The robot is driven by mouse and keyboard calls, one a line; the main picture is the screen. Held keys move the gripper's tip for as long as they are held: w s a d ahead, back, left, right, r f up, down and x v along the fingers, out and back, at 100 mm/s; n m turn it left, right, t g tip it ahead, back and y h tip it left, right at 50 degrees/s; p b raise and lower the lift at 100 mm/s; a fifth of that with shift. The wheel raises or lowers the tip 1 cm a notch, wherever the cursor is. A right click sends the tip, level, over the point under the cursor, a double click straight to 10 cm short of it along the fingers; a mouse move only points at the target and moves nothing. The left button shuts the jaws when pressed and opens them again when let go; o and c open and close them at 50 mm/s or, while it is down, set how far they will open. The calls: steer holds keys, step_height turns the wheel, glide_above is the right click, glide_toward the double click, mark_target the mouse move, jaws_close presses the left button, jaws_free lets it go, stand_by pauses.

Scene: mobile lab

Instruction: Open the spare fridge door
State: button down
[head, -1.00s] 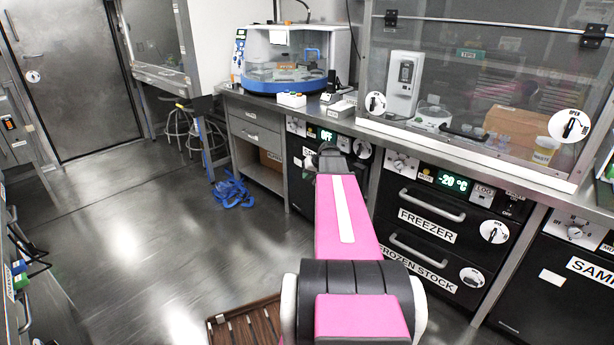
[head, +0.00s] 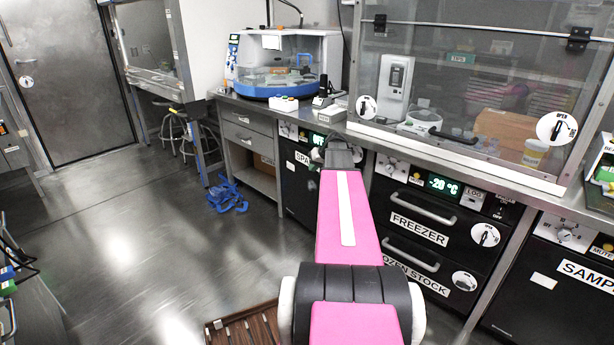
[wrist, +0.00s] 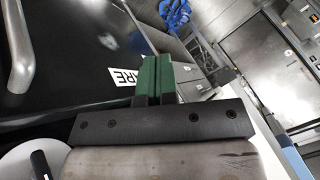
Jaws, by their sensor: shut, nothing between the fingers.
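The spare fridge (head: 298,195) is the black unit under the counter, partly hidden behind my pink arm in the head view. Part of its label shows there, and its visible front looks closed. In the wrist view the black door (wrist: 75,60) fills the left side, with the white label (wrist: 127,78) reading "ARE". A silver bar handle (wrist: 20,45) stands out at the upper left. My gripper (wrist: 157,62) has its green fingers pressed together, empty, in front of the label side of the door and apart from the handle. The fingers are hidden in the head view.
The freezer drawers (head: 415,225) stand right of my arm. A glass-fronted cabinet (head: 470,90) and a blue machine (head: 285,65) sit on the counter. Blue tangled material (head: 228,193) lies on the floor. A brown slatted thing (head: 243,325) is at the bottom. Floor at left is open.

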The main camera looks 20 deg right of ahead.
steer(key=d+r, duration=0.2)
steer(key=shift+s+r, duration=0.4)
steer(key=c, duration=1.4)
jaws_free()
steer(key=shift+r, duration=0.15)
steer(key=shift+c, duration=0.2)
steer(key=o, duration=0.4)
steer(key=shift+w, duration=0.1)
steer(key=shift+o, duration=0.2)
steer(key=w+f+m+t+h, duration=0.2)
steer(key=w+f+t+h, duration=0.15)
steer(key=f, duration=0.35)
steer(key=w+f+m+t+h, duration=0.2)
steer(key=w+f+t+h, duration=0.15)
steer(key=f, duration=0.25)
steer(key=s+f+m+g+h, duration=0.5)
steer(key=s+f+m+h, duration=0.1)
steer(key=s+f+h, duration=0.6)
steer(key=w+d+h, duration=0.1)
steer(key=w+d, duration=0.2)
steer(key=d, duration=0.7)
steer(key=shift+w+r, duration=0.3)
steer(key=shift+r, duration=0.15)
